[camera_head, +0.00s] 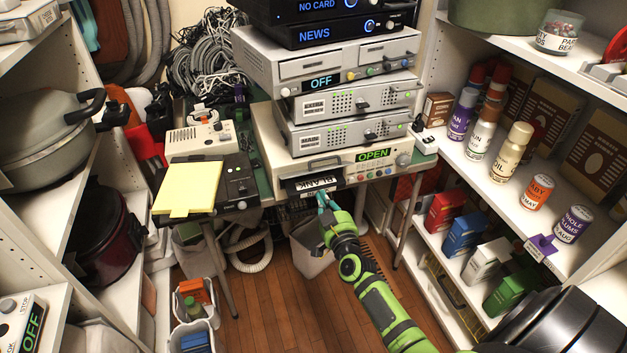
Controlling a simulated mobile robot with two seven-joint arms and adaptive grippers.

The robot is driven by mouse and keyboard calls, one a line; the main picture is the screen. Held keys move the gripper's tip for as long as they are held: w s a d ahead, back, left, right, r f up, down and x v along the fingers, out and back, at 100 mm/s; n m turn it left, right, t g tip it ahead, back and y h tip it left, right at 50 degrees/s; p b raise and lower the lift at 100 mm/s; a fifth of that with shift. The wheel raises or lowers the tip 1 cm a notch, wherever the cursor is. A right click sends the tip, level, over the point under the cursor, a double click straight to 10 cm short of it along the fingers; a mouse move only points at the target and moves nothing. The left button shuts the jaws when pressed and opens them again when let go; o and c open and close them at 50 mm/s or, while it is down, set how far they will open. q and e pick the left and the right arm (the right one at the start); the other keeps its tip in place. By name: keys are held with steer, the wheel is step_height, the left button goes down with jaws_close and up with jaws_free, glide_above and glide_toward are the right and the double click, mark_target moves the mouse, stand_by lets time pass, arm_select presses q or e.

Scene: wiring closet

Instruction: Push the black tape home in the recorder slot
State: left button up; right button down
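The black tape (312,185) carries a white label that reads upside down. It sticks out of the front of the cream recorder (268,150), low on the left of its face. The recorder's green display reads OPEN. My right gripper (324,198), on a green and black arm reaching up from the lower right, has its teal fingertips at the tape's front edge, near its right end. Contact is too small to make out, and so is the gap between the fingers. The tape's rear part is hidden inside the recorder. My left gripper is not in view.
Grey and black devices (330,60) are stacked on the recorder. A yellow pad (187,187) lies on a black device to the left. Shelves with pots stand left, and shelves with cans and boxes (462,236) stand right. A bin (308,258) stands below the recorder.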

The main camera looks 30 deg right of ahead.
mark_target(319, 189)
steer(key=shift+b+x, duration=0.65)
steer(key=shift+x, duration=1.4)
steer(key=shift+s+a+p, duration=0.1)
steer(key=shift+s+p, duration=0.25)
steer(key=p+v, duration=0.2)
steer(key=v, duration=0.3)
steer(key=shift+s, duration=0.1)
steer(key=v, duration=1.2)
